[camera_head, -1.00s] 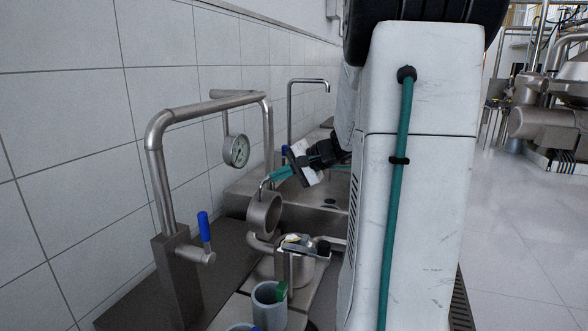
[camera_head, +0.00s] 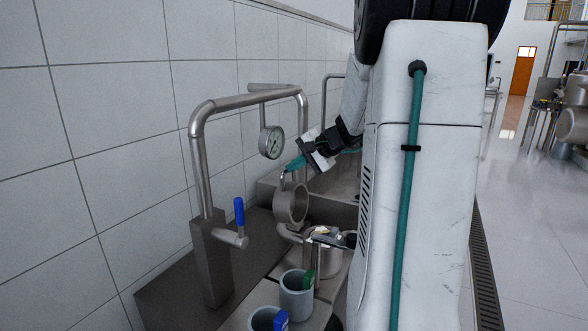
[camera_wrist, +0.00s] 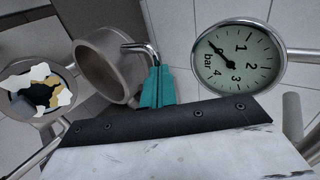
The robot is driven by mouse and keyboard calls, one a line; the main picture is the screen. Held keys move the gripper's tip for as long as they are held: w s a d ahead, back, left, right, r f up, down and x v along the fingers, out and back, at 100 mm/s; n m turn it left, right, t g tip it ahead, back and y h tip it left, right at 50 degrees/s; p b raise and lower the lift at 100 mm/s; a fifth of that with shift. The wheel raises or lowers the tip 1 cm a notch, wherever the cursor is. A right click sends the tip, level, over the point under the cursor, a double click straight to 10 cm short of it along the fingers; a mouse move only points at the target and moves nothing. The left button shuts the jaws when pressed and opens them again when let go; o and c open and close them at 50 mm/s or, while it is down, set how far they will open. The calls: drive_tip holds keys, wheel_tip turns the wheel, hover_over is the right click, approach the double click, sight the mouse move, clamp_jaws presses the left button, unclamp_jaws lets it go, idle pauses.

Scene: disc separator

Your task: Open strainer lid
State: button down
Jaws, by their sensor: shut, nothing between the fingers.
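The strainer lid (camera_head: 291,205) is a round, hollow metal cup, tilted on its side above the strainer body (camera_head: 328,262). In the wrist view the lid (camera_wrist: 92,62) stands clear of the body's round opening (camera_wrist: 18,76), where white and yellowish debris shows over a dark inside. A bent metal rod handle (camera_wrist: 140,47) sticks out from the lid. My gripper (camera_head: 290,164) is just above the lid at this handle. Its teal fingers (camera_wrist: 157,88) are shut with nothing held. Their tips are beside or touching the rod; I cannot tell which.
A pressure gauge (camera_head: 272,142) hangs near my gripper, left of it. A bent steel pipe (camera_head: 198,160) and a blue-handled valve (camera_head: 239,212) stand at the left by the tiled wall. Grey cups (camera_head: 297,294) stand in front. Open floor lies to the right.

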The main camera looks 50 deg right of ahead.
drive_tip(key=shift+w+a, duration=0.15)
drive_tip(key=shift+w, duration=0.35)
drive_tip(key=w+r+v, duration=0.1)
drive_tip(key=v, duration=1.2)
drive_tip(key=shift+s+r, duration=0.3)
drive_tip(key=shift+r, duration=0.2)
